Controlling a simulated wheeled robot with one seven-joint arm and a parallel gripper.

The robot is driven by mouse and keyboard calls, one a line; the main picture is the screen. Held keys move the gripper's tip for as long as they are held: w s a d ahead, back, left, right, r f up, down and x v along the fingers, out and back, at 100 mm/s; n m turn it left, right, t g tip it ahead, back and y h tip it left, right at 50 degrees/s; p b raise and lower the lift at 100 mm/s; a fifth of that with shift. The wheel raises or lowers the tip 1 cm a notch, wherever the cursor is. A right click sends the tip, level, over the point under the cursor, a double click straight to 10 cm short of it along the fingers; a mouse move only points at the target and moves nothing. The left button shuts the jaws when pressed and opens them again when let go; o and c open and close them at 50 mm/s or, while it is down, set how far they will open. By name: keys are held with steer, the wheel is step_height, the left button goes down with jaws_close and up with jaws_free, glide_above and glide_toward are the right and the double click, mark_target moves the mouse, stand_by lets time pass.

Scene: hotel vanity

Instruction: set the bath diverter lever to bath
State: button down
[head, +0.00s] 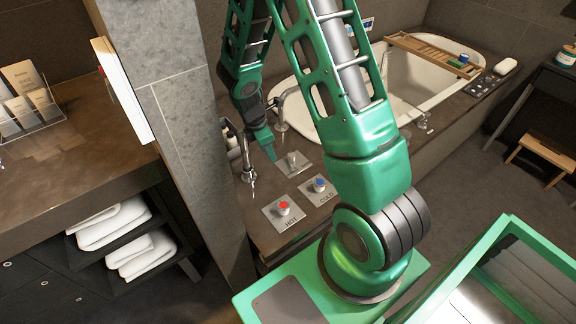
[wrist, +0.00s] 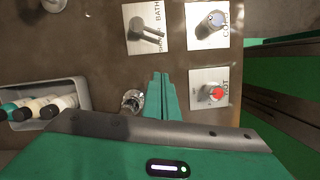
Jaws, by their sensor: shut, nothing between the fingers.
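The bath diverter is a grey metal lever (wrist: 147,33) on a pale square plate (wrist: 135,48) in the wrist view. BATH is printed at the plate's upper right; a second label below it is partly covered by the lever. The lever's free end points right and slightly down, toward that lower label. In the head view the diverter lever (head: 292,158) stands on the deck behind the two taps. My gripper (wrist: 161,75) is shut and empty, its fingertips just below the plate in the wrist view and apart from the lever. In the head view my gripper (head: 271,156) is left of the plate.
A red-capped HOT tap (head: 283,208) and a blue-capped COLD tap (head: 318,184) stand close by on the deck. A metal spout (head: 247,165) rises at the left. A tray of bottles (wrist: 80,92) lies left of my gripper. The stone pillar (head: 180,100) borders the deck.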

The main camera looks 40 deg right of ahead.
mark_target(292, 162)
steer(key=shift+f, duration=0.1)
steer(key=x, duration=1)
steer(key=shift+s+d+r, duration=0.15)
steer(key=shift+d, duration=0.45)
steer(key=shift+s+d+r, duration=0.15)
steer(key=shift+d, duration=0.5)
steer(key=shift+s+d+r, duration=0.1)
steer(key=shift+d, duration=0.65)
